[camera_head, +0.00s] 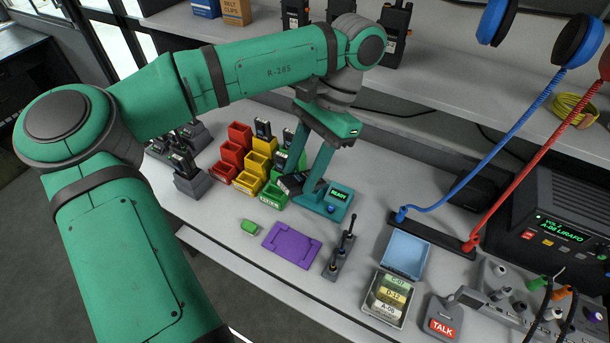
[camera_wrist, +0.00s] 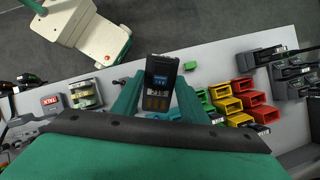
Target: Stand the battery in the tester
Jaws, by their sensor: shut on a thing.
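The battery, a black block with a blue label (camera_wrist: 161,72), is held between the two teal fingers of my gripper (camera_wrist: 158,92) in the wrist view. In the head view my gripper (camera_head: 303,182) reaches down to the tester, and the dark battery (camera_head: 290,184) shows low between its fingers. The tester (camera_head: 338,197) is a teal unit with a lit READY display and a blue button, immediately right of the battery. My fingers cover part of the tester and battery, so I cannot tell whether the battery touches the tester's socket.
Red, yellow and green bins (camera_head: 256,163) stand left of the tester. A purple tray (camera_head: 291,246), a small green block (camera_head: 249,227) and a dark stand (camera_head: 339,255) lie in front. A blue tray (camera_head: 404,257) and a radio console (camera_head: 565,230) are to the right.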

